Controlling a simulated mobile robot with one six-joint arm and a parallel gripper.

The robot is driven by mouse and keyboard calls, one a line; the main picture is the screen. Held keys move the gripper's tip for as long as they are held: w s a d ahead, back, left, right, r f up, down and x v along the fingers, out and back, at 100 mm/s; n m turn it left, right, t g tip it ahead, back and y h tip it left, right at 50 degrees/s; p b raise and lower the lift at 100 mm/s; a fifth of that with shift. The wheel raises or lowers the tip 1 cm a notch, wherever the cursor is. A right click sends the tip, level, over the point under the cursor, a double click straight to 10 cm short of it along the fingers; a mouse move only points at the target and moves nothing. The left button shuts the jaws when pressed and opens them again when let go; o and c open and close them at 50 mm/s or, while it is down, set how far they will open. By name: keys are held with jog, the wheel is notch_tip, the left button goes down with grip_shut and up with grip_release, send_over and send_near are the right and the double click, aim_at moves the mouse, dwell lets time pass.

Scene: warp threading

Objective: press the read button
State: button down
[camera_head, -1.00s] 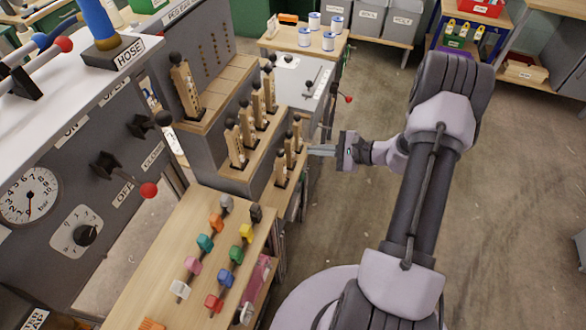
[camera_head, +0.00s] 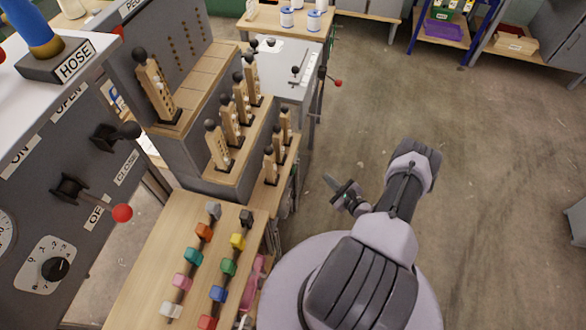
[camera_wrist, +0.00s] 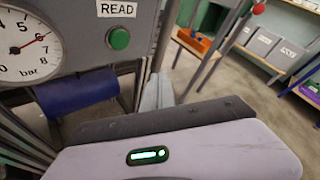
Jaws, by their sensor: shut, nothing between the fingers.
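The read button is a round green button (camera_wrist: 119,39) on a grey panel in the wrist view, under a white READ label (camera_wrist: 116,8). It does not show in the head view. My gripper (camera_head: 329,180) is in the right middle of the head view, over open floor to the right of the stepped peg stand. In the wrist view its shut fingers (camera_wrist: 158,92) point forward, to the right of and below the button. They look apart from the button, with nothing between them.
A bar gauge (camera_wrist: 27,46) sits left of the button, with a blue cylinder (camera_wrist: 76,93) below. In the head view, the stepped stand (camera_head: 205,165) with several wooden pegs and a table (camera_head: 150,240) with coloured blocks stand left of my arm.

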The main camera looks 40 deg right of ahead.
aim_at(293, 170)
jog(key=shift+a, duration=0.1)
jog(key=w+a, duration=0.5)
jog(key=w, duration=0.1)
jog(key=shift+w+a+p, duration=0.3)
jog(key=shift+w+p, duration=0.05)
jog(key=shift+p, duration=0.1)
jog(key=shift+w, duration=0.1)
dwell(1.7)
jog(key=shift+w+a, duration=0.25)
jog(key=shift+w+a, duration=0.3)
jog(key=shift+w, duration=0.05)
dwell(0.8)
jog(key=shift+s+d, duration=0.55)
jog(key=shift+s, duration=0.15)
